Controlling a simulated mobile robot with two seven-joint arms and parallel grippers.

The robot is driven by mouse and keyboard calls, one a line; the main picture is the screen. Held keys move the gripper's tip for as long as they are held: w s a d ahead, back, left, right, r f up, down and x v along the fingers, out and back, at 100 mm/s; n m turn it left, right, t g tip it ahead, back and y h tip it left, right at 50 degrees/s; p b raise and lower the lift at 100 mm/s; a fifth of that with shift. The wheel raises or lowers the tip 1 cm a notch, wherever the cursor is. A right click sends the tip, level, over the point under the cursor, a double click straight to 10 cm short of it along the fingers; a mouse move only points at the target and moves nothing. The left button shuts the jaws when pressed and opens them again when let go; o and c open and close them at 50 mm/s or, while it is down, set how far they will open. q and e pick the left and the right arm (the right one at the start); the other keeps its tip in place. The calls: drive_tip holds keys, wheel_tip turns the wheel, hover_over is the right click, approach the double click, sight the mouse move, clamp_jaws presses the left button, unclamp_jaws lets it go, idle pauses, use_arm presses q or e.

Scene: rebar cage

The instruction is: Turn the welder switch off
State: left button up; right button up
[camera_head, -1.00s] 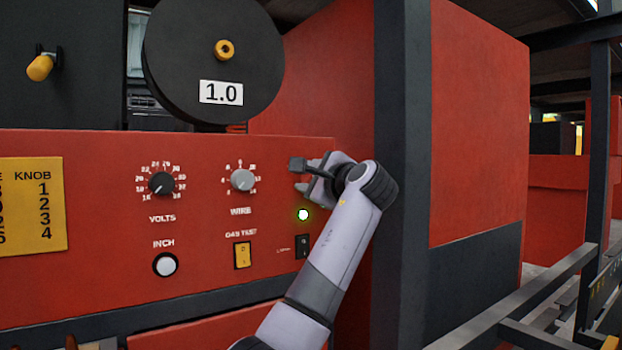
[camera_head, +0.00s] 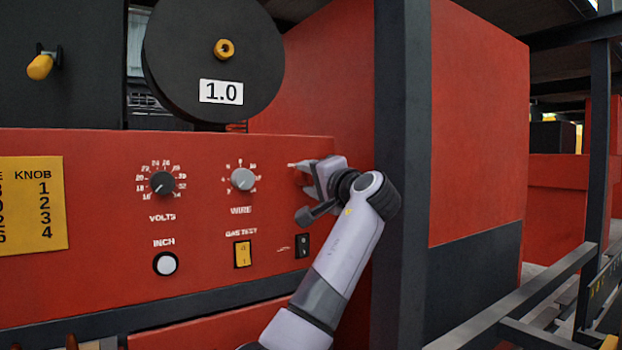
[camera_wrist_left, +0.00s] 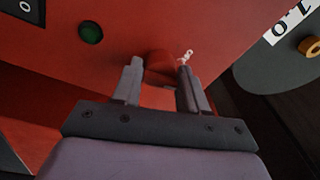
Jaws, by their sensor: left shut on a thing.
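My left gripper (camera_head: 306,172) is at the upper right of the red welder panel (camera_head: 90,200). In the left wrist view the gripper (camera_wrist_left: 160,80) is shut on a red knob (camera_wrist_left: 160,62) on the panel, one finger on each side. White marks show beside the right finger. A round green lamp (camera_wrist_left: 91,32) near the knob looks dark in the wrist view; my wrist hides it in the head view. My right gripper is not in view.
The panel also bears a VOLTS dial (camera_head: 162,183), a WIRE dial (camera_head: 243,179), a yellow gas test switch (camera_head: 243,254), a white INCH button (camera_head: 165,264) and a small black switch (camera_head: 302,245). A dark post (camera_head: 402,180) stands close right of my wrist.

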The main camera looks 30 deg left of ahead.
use_arm(q)
drive_tip(key=n, duration=0.4)
drive_tip(key=shift+f+g, duration=0.25)
drive_tip(key=shift+g, duration=0.05)
drive_tip(key=shift+w+n+g+y, duration=0.1)
drive_tip(key=shift+n+g+y, duration=0.2)
drive_tip(key=shift+n, duration=1.6)
drive_tip(key=o, duration=1)
drive_tip(key=shift+r, duration=0.1)
drive_tip(key=shift+d, duration=0.1)
drive_tip(key=b+v, duration=0.2)
drive_tip(key=v, duration=0.5)
